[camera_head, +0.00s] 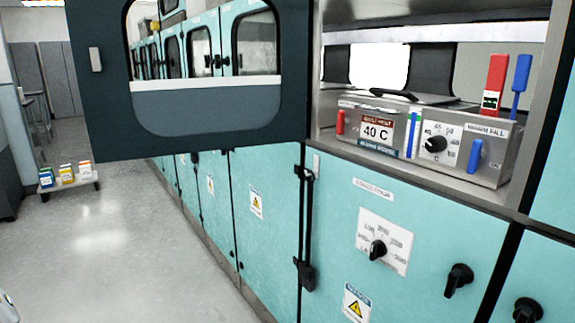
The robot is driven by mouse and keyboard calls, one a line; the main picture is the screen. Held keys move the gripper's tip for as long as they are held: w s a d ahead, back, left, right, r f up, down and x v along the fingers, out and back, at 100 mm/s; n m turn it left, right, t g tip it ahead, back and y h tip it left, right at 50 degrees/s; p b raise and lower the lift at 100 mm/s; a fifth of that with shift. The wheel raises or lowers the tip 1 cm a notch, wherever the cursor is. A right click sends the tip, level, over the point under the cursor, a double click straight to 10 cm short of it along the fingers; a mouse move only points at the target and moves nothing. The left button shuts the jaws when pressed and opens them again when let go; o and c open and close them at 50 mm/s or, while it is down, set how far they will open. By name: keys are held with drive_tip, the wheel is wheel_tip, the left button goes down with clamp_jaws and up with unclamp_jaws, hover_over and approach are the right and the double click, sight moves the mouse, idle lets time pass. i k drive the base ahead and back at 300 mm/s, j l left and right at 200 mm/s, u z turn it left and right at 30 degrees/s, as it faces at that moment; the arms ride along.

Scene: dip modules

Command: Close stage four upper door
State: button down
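A dark upper door (110,125) with a rounded window stands swung open at the upper left, out over the aisle. Its small grey handle (96,60) is near its free left edge, and its right edge meets the frame of the open compartment. Inside the open compartment is a metal control box (490,170) with a "40 C" display (377,130), a dial (435,144) and red and blue levers.
Teal lower cabinets (400,200) run along the right, with protruding black knobs (459,279) and latches (307,274). A low cart (68,187) with several small containers stands farther back.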

sight(127, 120)
drive_tip(key=u, duration=0.5)
drive_tip(key=i+j+u, duration=0.15)
drive_tip(key=u, duration=0.3)
drive_tip(key=i+u, duration=0.45)
drive_tip(key=i, duration=2.45)
drive_tip(key=i+j+z, duration=0.2)
drive_tip(key=i, duration=0.3)
drive_tip(key=i+j+z, duration=0.2)
drive_tip(key=i, duration=0.3)
drive_tip(key=l+z, duration=0.1)
drive_tip(key=z, duration=3.7)
